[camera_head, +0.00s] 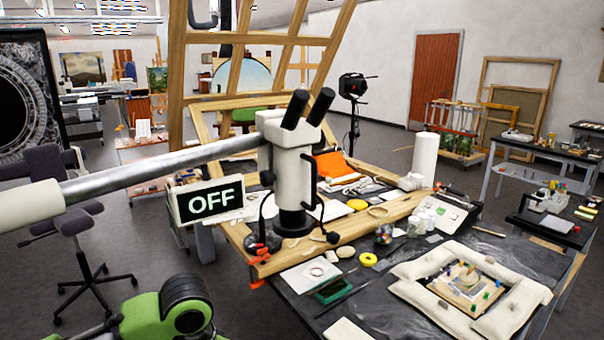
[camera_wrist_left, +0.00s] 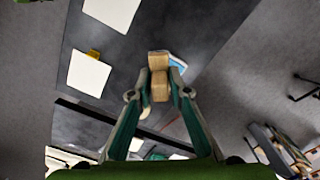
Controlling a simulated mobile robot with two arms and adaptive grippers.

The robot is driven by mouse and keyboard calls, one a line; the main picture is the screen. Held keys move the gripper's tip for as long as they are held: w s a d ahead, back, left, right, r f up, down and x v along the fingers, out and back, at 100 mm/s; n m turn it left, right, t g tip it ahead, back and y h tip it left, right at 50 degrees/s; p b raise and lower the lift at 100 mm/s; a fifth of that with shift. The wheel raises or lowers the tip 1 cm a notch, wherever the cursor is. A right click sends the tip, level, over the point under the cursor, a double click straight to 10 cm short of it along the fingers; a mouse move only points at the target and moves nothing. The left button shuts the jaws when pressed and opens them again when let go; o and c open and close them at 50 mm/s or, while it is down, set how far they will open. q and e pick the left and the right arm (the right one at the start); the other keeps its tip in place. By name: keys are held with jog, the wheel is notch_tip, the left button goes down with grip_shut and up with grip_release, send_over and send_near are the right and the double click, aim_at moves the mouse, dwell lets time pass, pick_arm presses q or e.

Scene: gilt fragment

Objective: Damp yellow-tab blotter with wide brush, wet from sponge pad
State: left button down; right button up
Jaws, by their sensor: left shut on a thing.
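In the left wrist view my left gripper (camera_wrist_left: 160,95) is shut on a wooden-handled tool (camera_wrist_left: 159,62), seen nearly end-on; whether it is the wide brush cannot be told. A white blotter with a yellow tab (camera_wrist_left: 88,74) lies flat on the dark table to the left of the gripper, apart from it. In the head view a green pad in a dark tray (camera_head: 335,289), likely the sponge pad, sits near the table's front edge. My left arm shows at the bottom left there, but its gripper is out of that frame. My right gripper is in neither view.
Another white sheet (camera_wrist_left: 112,12) lies beyond the yellow-tab one. A microscope (camera_head: 293,160) on a long boom hangs over the wooden frame. A yellow ring (camera_head: 368,260), a jar (camera_head: 384,235) and a cushioned fragment (camera_head: 470,285) stand on the table.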

pick_arm(q)
jog(key=s+a+n+b, duration=0.3)
jog(key=s+n+b, duration=0.1)
jog(key=s, duration=0.3)
jog(key=shift+r, duration=0.15)
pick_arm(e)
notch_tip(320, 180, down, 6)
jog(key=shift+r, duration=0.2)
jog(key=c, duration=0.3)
pick_arm(q)
jog(key=shift+s, duration=0.1)
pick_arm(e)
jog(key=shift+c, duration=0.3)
